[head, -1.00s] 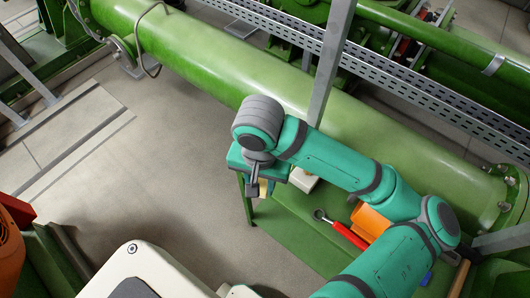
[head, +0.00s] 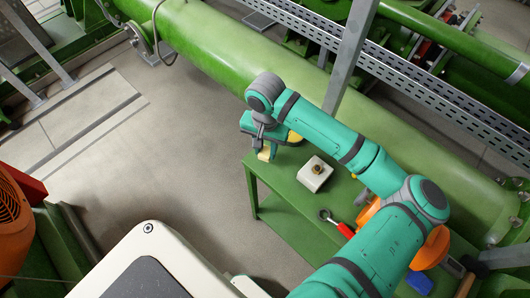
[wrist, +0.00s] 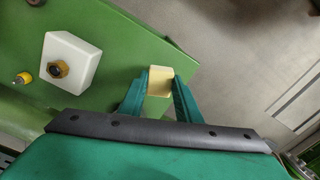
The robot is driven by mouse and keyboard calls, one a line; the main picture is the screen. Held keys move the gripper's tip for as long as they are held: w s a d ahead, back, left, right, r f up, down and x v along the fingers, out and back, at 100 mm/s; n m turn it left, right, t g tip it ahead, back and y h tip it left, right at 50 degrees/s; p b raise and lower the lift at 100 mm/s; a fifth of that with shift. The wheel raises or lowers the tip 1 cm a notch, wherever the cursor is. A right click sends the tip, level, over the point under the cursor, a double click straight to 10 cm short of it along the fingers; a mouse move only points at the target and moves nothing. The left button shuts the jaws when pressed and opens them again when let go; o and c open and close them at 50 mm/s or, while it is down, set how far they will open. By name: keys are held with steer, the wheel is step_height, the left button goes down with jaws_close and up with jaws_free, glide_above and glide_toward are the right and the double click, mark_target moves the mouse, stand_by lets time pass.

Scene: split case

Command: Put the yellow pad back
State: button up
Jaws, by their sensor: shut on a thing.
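My gripper (wrist: 160,96) is shut on the yellow pad (wrist: 160,82), a small pale yellow block between its two teal fingers. In the head view the pad (head: 265,154) shows below my wrist at the green table's far left corner. In the wrist view it lies across the table's edge line; I cannot tell its height above the top. A white block (wrist: 73,63) with a brass nut sits on the table, apart from the gripper; it also shows in the head view (head: 315,174).
The green table (head: 285,207) holds a red-handled wrench (head: 345,230), an orange object (head: 431,250) and a blue piece (head: 419,284), partly behind my arm. A large green pipe runs behind. Open floor lies left.

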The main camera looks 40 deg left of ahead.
mark_target(265, 150)
steer(key=shift+w+a+f, duration=0.15)
steer(key=shift+f, duration=0.85)
steer(key=shift+w+a+f, duration=0.1)
steer(key=shift+w+f, duration=0.05)
steer(key=shift+f, duration=0.85)
steer(key=shift+f, duration=0.15)
steer(key=o, duration=0.9)
step_height(265, 150, up, 12)
steer(key=shift+r, duration=0.2)
steer(key=shift+w, duration=0.1)
